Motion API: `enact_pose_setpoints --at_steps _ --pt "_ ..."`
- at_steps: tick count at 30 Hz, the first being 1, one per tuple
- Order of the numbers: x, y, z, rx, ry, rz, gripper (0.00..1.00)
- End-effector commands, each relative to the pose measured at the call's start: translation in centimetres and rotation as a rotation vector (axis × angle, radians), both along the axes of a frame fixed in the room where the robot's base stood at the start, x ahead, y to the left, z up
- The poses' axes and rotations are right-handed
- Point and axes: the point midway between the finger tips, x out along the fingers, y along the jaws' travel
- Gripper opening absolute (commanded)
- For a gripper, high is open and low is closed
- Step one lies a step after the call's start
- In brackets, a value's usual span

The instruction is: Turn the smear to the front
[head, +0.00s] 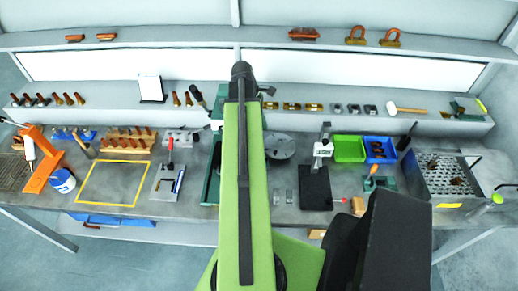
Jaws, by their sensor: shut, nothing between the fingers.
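I cannot make out a smear anywhere in the head view. A round grey disc (281,146) lies on the bench just right of my raised green arm. It has small dark marks near its middle, too small to tell what they are. My arm rises through the middle of the view and hides part of the bench behind it. My gripper does not show; the arm's dark far end covers that area.
A green tray (348,149) and a blue bin (379,149) stand right of the disc. A black plate with a stand (316,194) is nearer. A yellow frame (113,183) marks bench at left. A perforated tray (452,175) is far right. Shelves (240,122) run behind.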

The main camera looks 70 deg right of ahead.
Motion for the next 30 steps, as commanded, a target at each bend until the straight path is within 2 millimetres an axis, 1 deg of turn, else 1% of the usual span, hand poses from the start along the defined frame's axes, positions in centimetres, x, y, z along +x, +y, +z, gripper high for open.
enact_pose_setpoints --at_steps 1,5,6,10,17,20,22,26,30 --pt "0.0 0.0 -1.4 0.000 0.001 0.002 0.00" --pt "0.2 0.1 -3.0 0.001 0.001 0.008 0.00" --pt "0.3 0.1 -3.7 0.001 0.001 0.010 0.00" --pt "0.5 0.2 -5.1 0.001 0.001 0.013 0.00" --pt "0.7 0.3 -5.1 0.001 0.001 0.016 0.00" --pt "0.7 0.4 -5.6 0.001 0.001 0.017 0.00" --pt "0.6 0.3 -6.3 0.000 0.001 0.018 0.00" --pt "0.1 0.2 -8.4 0.000 0.001 0.019 0.00" --pt "-0.6 -0.1 -11.2 0.000 0.001 0.020 0.00"
